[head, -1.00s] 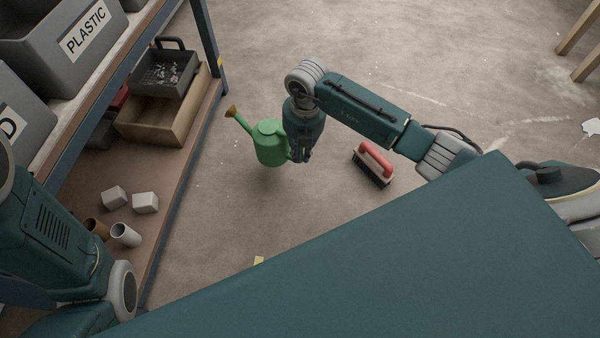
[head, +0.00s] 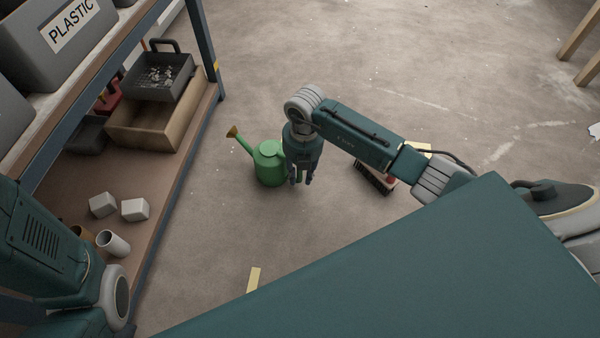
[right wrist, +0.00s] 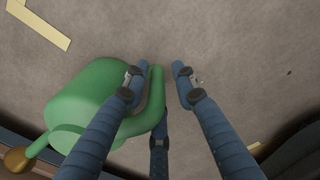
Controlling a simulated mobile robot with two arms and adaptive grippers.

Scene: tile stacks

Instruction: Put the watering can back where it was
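The green watering can (head: 270,165) stands upright on the concrete floor, its brown-tipped spout pointing up and left. My right gripper (head: 301,182) points down at the can's handle side. In the right wrist view the can (right wrist: 85,105) is at left, and its handle passes between the spread fingers of the gripper (right wrist: 160,70). The fingers are apart, so the gripper is open around the handle; whether one finger touches it I cannot tell. My left arm shows at the left edge, but its gripper is out of view.
A shelf rack (head: 165,215) at left holds grey bins, a wooden box (head: 150,125), white blocks and tubes. A brush (head: 374,180) lies right of the can, partly behind my right arm. Yellow tape (head: 254,280) marks the floor. Floor beyond the can is clear.

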